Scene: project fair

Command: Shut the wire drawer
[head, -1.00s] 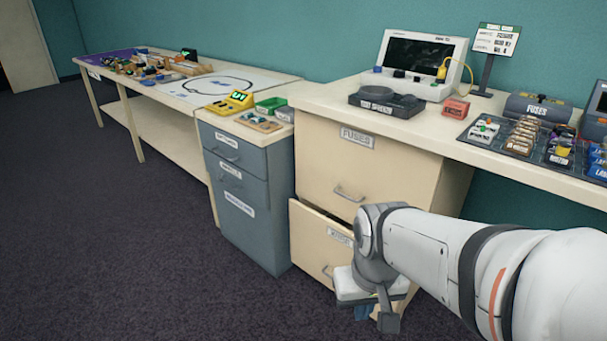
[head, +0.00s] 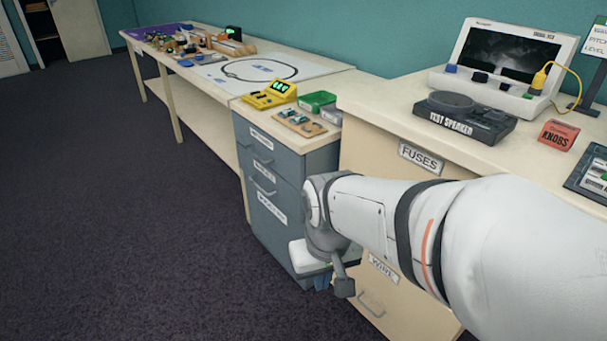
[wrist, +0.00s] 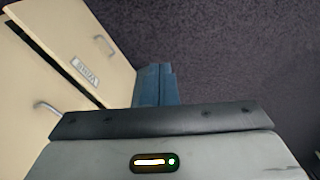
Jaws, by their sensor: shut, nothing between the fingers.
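The wire drawer (head: 411,299) is the lower cream drawer of the cabinet at right, with a WIRE label and a bar handle. My arm covers its top edge in the head view. In the wrist view the wire drawer (wrist: 118,78) shows at upper left, with a dark line between it and the fuses drawer (wrist: 25,105); I cannot tell how far out it stands. My gripper (head: 322,283) is in front of the grey cabinet, left of the wire drawer's front. Its blue fingers (wrist: 155,85) are together, empty and apart from the handle.
A grey drawer cabinet (head: 262,180) stands left of the cream one. The bench above holds a test speaker (head: 464,118), a monitor unit (head: 500,60) and a red knobs box (head: 558,136). The dark carpet (head: 130,240) at left is clear.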

